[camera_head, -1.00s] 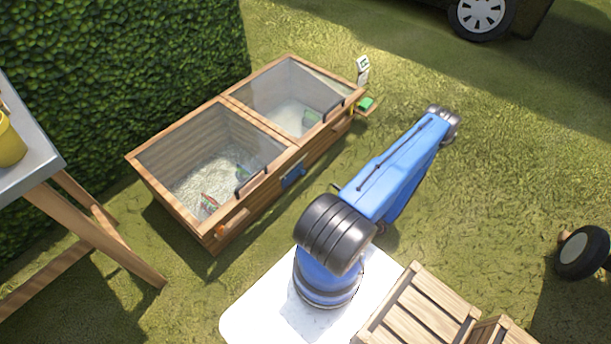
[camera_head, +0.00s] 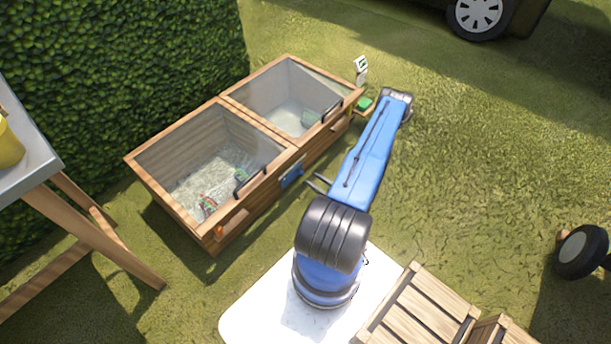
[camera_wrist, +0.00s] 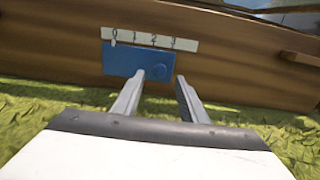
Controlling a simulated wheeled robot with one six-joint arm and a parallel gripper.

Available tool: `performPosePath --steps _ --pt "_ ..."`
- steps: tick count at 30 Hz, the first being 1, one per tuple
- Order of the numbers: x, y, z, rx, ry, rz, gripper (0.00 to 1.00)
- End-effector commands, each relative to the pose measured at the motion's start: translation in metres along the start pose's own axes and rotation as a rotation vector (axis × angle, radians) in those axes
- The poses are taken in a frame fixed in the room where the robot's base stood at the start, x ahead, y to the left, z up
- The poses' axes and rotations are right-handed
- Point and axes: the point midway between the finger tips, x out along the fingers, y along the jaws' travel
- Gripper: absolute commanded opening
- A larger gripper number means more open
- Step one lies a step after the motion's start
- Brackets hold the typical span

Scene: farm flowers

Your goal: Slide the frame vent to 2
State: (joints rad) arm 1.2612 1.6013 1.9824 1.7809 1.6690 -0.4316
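The blue frame vent (camera_wrist: 122,62) is on the front wooden wall of the cold frame, below a white scale strip (camera_wrist: 150,38) numbered 0 to 3. A small pale pointer (camera_wrist: 113,40) at the vent's upper left stands at 0. A round blue knob (camera_wrist: 159,71) is on the vent's right part. My gripper (camera_wrist: 161,76) is open and empty, its fingertips in front of the vent, one on each side of the knob in the picture; contact cannot be told. In the head view the vent (camera_head: 291,175) shows left of my gripper (camera_head: 318,184).
The cold frame (camera_head: 213,240) has two glazed lids with dark handles. A wooden ledge (camera_wrist: 301,60) juts out right of the vent. Wooden crates (camera_head: 425,305) stand at the lower right. A table (camera_head: 40,165) stands at the left. Grass right of my arm is open.

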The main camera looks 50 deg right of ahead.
Motion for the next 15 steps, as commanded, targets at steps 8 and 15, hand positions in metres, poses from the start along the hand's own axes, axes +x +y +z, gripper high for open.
performPosePath --steps 8,15 --pt "0.035 0.001 0.000 0.000 0.000 0.004 0.39" --pt "0.053 0.000 0.000 -0.001 0.000 0.001 0.39"
